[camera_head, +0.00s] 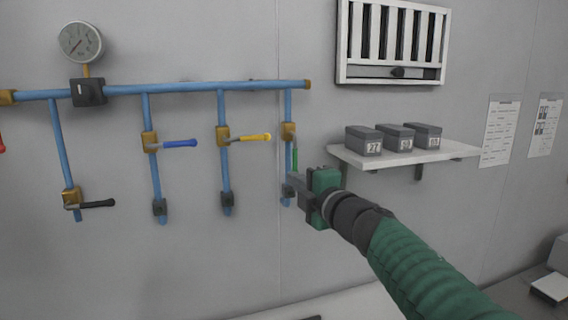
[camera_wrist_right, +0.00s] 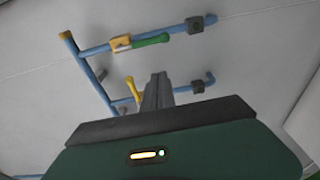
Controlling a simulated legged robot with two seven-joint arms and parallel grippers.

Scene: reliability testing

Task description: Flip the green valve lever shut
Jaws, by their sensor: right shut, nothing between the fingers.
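The green valve lever (camera_head: 295,158) hangs down along the rightmost vertical blue pipe, below its brass valve body (camera_head: 289,130). In the right wrist view the green lever (camera_wrist_right: 151,40) lies along its pipe, beyond the fingertips. My right gripper (camera_head: 291,184) is shut and empty, just below the lever's lower end in the head view. In the wrist view its fingers (camera_wrist_right: 158,80) sit together, with a visible gap in the picture between them and the lever. I cannot tell whether anything touches. My left gripper is not in view.
To the left are a yellow lever (camera_head: 254,138) and a blue lever (camera_head: 180,143), both sideways, and a black lever (camera_head: 97,204). A gauge (camera_head: 80,42) is at upper left. A shelf (camera_head: 400,156) with numbered grey boxes stands out from the wall at right, above my arm.

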